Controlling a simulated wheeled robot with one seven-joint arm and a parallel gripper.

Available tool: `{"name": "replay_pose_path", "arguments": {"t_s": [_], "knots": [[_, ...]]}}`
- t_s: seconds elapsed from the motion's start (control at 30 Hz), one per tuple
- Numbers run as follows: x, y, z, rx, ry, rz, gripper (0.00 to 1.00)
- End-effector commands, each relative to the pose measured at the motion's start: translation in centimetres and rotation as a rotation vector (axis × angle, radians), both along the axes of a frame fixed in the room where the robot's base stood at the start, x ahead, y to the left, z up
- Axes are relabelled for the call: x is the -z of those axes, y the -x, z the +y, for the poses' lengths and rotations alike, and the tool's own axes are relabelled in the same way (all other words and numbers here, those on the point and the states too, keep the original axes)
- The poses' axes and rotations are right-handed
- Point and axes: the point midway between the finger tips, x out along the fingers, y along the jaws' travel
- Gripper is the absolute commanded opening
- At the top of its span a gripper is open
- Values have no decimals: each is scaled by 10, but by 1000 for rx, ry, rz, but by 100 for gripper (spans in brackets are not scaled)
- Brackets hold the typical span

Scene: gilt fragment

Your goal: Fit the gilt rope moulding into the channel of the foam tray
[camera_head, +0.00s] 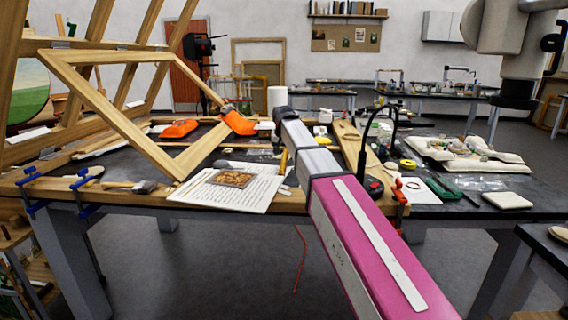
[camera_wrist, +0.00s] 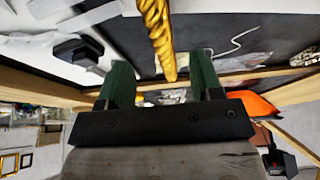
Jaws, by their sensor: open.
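The gilt rope moulding (camera_wrist: 157,38) is a twisted gold rod in the wrist view. It runs from the top edge down to an end between my green fingers. My gripper (camera_wrist: 163,75) is open, with a gap on both sides of that end. I cannot tell how deep the moulding lies between the fingers. In the head view my arm hides the gripper, and I cannot make out the moulding. A pale, cushion-like slab with small pieces on it lies at the right of the bench; I cannot tell whether it is the foam tray, and I see no clear channel.
The dark-topped workbench (camera_head: 440,212) carries a printed sheet (camera_head: 250,197) with a small picture, a leaning wooden frame (camera_head: 110,115), orange tools (camera_head: 238,120), a black bent lamp (camera_head: 365,140) and a white pad (camera_head: 507,200). Blue clamps (camera_head: 82,185) grip the left front edge.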

Motion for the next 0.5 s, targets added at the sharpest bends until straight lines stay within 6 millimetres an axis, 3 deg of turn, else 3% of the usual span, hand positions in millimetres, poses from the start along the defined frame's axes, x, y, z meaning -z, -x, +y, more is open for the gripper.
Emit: {"name": "replay_pose_path", "arguments": {"t_s": [0.33,0.5], "knots": [[38,-17,2,0,1,2,60],[46,-20,1,0,0,0,60]]}}
